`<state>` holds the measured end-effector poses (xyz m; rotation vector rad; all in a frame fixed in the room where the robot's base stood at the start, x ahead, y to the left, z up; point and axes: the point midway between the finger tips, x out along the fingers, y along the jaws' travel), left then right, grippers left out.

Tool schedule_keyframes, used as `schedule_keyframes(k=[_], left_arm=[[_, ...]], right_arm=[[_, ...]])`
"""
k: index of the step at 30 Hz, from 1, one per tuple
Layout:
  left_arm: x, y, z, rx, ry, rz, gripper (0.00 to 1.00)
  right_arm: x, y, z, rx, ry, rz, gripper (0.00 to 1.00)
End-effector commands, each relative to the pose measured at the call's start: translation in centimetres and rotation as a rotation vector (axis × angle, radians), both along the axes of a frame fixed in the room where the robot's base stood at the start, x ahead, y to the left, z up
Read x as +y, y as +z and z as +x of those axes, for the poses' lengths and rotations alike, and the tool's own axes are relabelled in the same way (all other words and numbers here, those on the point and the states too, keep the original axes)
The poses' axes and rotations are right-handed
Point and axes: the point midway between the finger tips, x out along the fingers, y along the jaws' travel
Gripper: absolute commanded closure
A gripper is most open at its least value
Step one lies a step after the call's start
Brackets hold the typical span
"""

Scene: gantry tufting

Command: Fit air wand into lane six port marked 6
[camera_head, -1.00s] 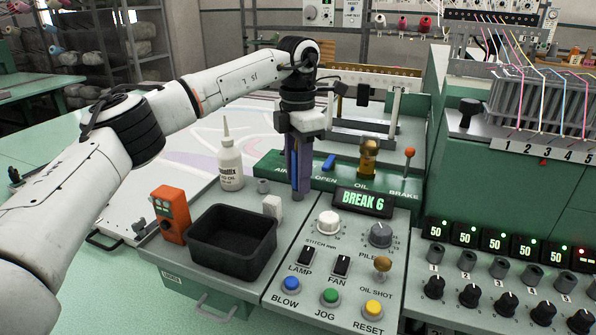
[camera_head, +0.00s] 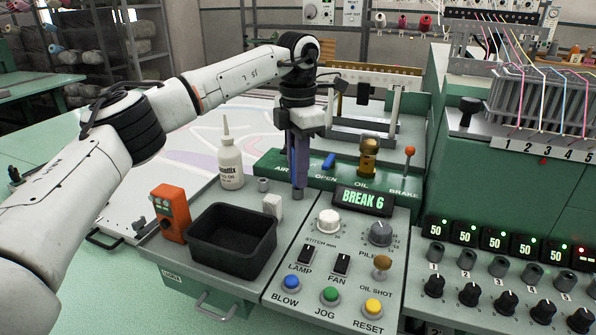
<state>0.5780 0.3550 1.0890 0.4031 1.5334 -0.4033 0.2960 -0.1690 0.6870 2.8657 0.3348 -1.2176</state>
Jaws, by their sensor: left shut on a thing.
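My left gripper (camera_head: 299,185) points straight down over the grey console, just left of the BREAK 6 display (camera_head: 363,200). Its fingers are shut on a slim thing that looks like the air wand, mostly hidden between them. A short grey end shows below the fingertips, close to the panel; I cannot tell whether it touches. Grey lane ports (camera_head: 500,266) stand in a row at the right, above black knobs. The low-numbered ones show; the port marked 6 cannot be made out at the right picture edge. My right gripper is out of view.
A black bin (camera_head: 232,254), an orange box (camera_head: 171,213) and a white oil bottle (camera_head: 230,163) stand left of the gripper. The brake lever (camera_head: 408,160), dials and the green machine housing (camera_head: 455,180) lie between it and the ports.

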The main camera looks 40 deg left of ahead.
Motion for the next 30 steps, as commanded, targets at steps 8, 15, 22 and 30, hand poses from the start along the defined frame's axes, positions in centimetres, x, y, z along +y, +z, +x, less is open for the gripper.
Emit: schedule_keyframes(k=[8,15,22,30], left_arm=[[0.0,0.9,0.0,-0.001,-0.001,0.0,1.0],[0.0,1.7,0.0,-0.002,-0.001,0.0,1.0],[0.0,2.4,0.0,-0.001,0.0,0.0,1.0],[0.0,3.2,0.0,-0.003,0.0,-0.001,1.0]], right_arm=[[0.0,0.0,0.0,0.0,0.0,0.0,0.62],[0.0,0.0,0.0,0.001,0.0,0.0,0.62],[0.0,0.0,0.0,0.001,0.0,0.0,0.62],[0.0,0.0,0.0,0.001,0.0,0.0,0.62]])
